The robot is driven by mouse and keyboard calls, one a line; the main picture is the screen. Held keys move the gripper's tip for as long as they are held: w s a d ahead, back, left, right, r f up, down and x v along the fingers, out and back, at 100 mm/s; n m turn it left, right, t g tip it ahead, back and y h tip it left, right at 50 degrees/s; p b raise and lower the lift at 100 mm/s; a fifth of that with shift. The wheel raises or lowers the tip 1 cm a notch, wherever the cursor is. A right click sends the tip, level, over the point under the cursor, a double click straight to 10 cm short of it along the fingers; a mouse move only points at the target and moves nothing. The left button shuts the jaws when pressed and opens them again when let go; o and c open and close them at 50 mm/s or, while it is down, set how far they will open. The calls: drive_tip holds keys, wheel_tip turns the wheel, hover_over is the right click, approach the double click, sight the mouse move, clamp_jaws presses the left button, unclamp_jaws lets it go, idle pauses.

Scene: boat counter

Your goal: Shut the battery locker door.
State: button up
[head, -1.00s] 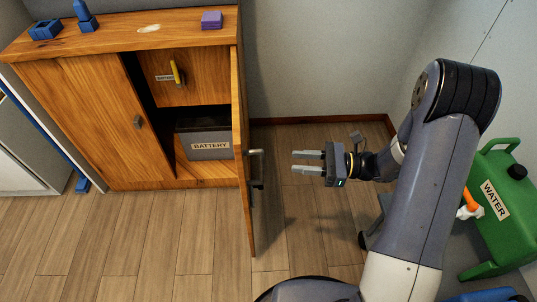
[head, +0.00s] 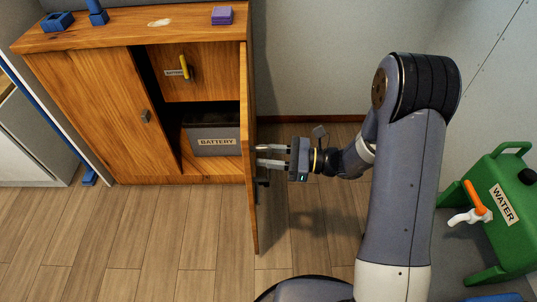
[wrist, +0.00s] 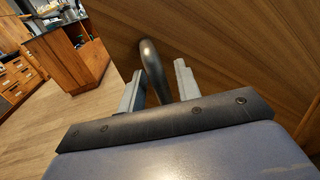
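The battery locker door (head: 251,190) is a wooden panel standing open, seen nearly edge-on in the head view. Its outer face fills the upper right of the wrist view (wrist: 235,50). A dark curved handle (wrist: 154,68) stands out from that face. My gripper (head: 260,155) is at the handle on the door's outer side. Its fingers are apart, one on each side of the handle, with gaps showing in the wrist view. Inside the open locker is a grey battery box (head: 213,141) labelled BATTERY. In the head view my fingers hide most of the handle.
The locker's other door (head: 95,110) is shut. A yellow switch handle (head: 184,67) is on a panel inside. Blue and purple items (head: 222,15) lie on the locker top. A green water can (head: 500,215) stands at the right. The floor before the locker is clear.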

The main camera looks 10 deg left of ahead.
drive_tip(key=shift+c, duration=0.3)
clamp_jaws()
idle(0.3)
